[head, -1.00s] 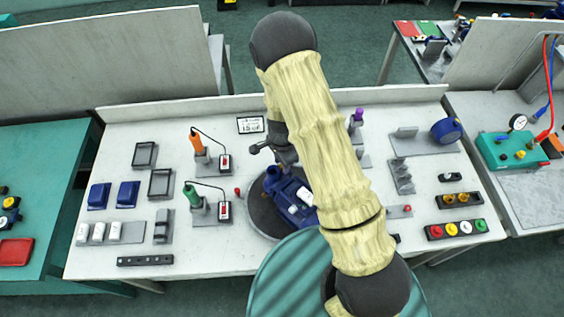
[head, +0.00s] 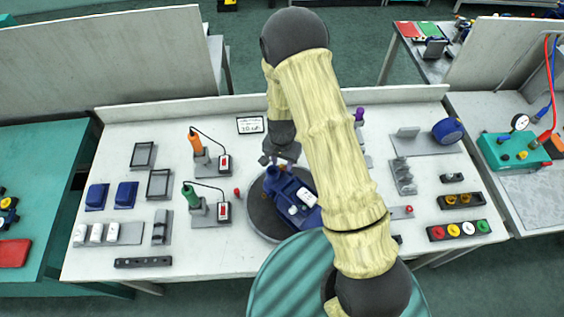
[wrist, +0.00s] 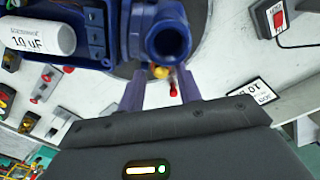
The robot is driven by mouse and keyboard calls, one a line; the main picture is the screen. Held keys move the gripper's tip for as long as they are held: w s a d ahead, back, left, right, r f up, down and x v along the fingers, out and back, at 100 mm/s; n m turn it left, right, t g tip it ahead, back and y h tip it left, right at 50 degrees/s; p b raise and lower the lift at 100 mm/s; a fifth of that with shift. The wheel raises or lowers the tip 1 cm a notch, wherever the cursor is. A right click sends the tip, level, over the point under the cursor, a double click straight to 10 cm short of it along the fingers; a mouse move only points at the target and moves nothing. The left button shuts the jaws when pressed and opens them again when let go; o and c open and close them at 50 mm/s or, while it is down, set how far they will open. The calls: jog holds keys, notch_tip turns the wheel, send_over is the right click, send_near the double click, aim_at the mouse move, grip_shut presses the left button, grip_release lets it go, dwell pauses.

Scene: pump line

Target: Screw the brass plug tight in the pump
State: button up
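The blue pump (head: 284,183) sits on a dark round plate (head: 257,212) in the middle of the bench. In the wrist view the pump body (wrist: 97,30) fills the upper left, with its round open port (wrist: 168,40) near the top centre. The brass plug (wrist: 160,72) shows small and partly hidden just below that port; how deep it sits I cannot tell. My gripper (wrist: 160,82) is open, its two fingers apart on either side of the plug, with a visible gap. In the head view my gripper (head: 279,157) is just above the pump's far end.
A white capacitor (wrist: 40,36) lies on the pump. A small red-topped part (head: 237,191) stands left of the plate. A small sign (head: 250,125) stands behind.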

jog(key=n, duration=0.3)
jog(key=shift+b, duration=0.3)
jog(key=shift+s+a, duration=0.1)
dwell(0.3)
grip_shut()
jog(key=m, duration=0.3)
